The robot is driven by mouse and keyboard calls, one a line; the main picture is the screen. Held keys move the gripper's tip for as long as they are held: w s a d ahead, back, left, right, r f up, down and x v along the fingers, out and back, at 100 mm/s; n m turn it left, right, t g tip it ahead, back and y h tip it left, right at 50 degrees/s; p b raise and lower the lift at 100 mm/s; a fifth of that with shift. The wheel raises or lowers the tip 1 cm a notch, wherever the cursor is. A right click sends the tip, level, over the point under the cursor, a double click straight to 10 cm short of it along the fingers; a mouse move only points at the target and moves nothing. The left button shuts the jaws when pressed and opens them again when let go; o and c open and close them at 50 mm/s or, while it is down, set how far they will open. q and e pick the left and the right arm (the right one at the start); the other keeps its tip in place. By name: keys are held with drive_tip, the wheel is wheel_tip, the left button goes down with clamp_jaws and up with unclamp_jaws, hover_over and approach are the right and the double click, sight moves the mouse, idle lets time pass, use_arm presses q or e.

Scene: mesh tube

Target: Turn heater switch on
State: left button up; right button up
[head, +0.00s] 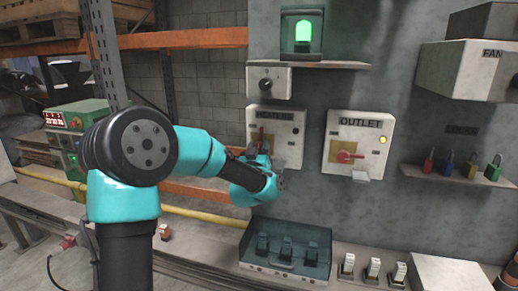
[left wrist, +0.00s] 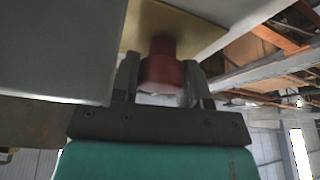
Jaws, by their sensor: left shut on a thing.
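The heater box (head: 290,118) hangs on the grey wall panel in the head view, left of the outlet box. Its reddish switch handle (head: 262,136) points up, with its lower part hidden by my gripper. My left gripper (head: 257,155) is at the front of the heater box. In the left wrist view, its two fingers (left wrist: 163,88) are on either side of the red handle (left wrist: 162,72), shut on it. A tan plate (left wrist: 190,28) shows behind the handle. My right gripper is not in view.
The outlet box (head: 345,126) has a red handle (head: 348,156) lying sideways and a lit yellow lamp (head: 383,140). A green lamp (head: 303,36) glows above. Padlocks (head: 447,163) stand on a shelf at right. A clear-covered switch box (head: 286,240) sits below.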

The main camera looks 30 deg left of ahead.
use_arm(q)
drive_tip(key=shift+m, duration=0.3)
drive_tip(key=m+h, duration=0.1)
drive_tip(key=m, duration=0.2)
drive_tip(key=m+t+h, duration=0.1)
drive_tip(key=m+h, duration=0.1)
drive_tip(key=m, duration=0.1)
drive_tip(key=shift+h, duration=0.3)
drive_tip(key=m+h, duration=0.1)
drive_tip(key=m, duration=0.2)
drive_tip(key=m+h, duration=0.2)
drive_tip(key=m, duration=0.1)
drive_tip(key=shift+m+g, duration=0.3)
drive_tip(key=shift+m, duration=0.1)
drive_tip(key=m+g+h, duration=0.1)
drive_tip(key=m+h, duration=0.1)
drive_tip(key=m, duration=0.3)
drive_tip(key=shift+m, duration=0.3)
drive_tip(key=shift+d+m+g+h, duration=0.1)
drive_tip(key=shift+m+g+h, duration=0.3)
drive_tip(key=shift+m, duration=0.7)
drive_tip(key=shift+m+g+h, duration=0.2)
drive_tip(key=shift+m+g, duration=0.3)
drive_tip(key=shift+m, duration=0.6)
drive_tip(key=shift+f, duration=0.1)
drive_tip(key=o, duration=0.9)
